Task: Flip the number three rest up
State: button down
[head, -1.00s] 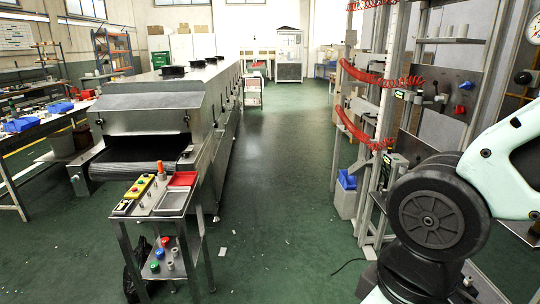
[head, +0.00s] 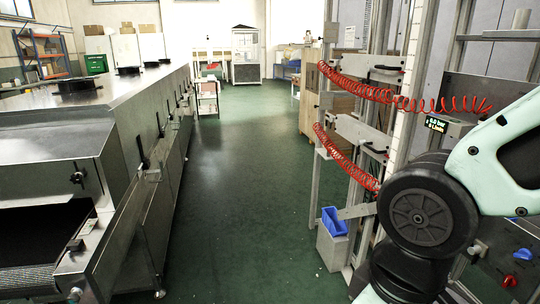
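The long metal tunnel dryer (head: 115,125) runs along the left and away from me. Several small dark levers or brackets sit along its aisle side, the nearest one (head: 143,152) hanging near a side rail (head: 120,232). Another dark fitting (head: 160,126) is a little farther along. No number is readable on them, so I cannot tell which is the number three rest or whether it is up or down. My arm shows at the right, but my gripper is out of view.
A green-floored aisle (head: 225,180) lies open ahead. On the right stands a metal frame (head: 325,180) with red coiled hoses (head: 355,88) and a bin holding a blue tray (head: 334,221). A dark belt (head: 45,235) fills the dryer's near mouth. A cabinet (head: 245,55) stands at the far end.

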aim_at(331, 33)
jog(key=i+u, duration=0.15)
jog(key=i, duration=0.55)
jog(key=i+l+u, duration=0.15)
jog(key=i, duration=0.5)
jog(key=i+l+u, duration=0.15)
jog(key=i, duration=0.55)
jog(key=i+j, duration=0.15)
jog(key=i, duration=0.5)
jog(key=i+j, duration=0.15)
jog(key=i, duration=0.45)
jog(key=i+j+z, duration=0.3)
jog(key=i+z, duration=0.15)
jog(key=i+j+z, duration=0.45)
jog(key=i+j, duration=0.1)
jog(key=i, duration=0.1)
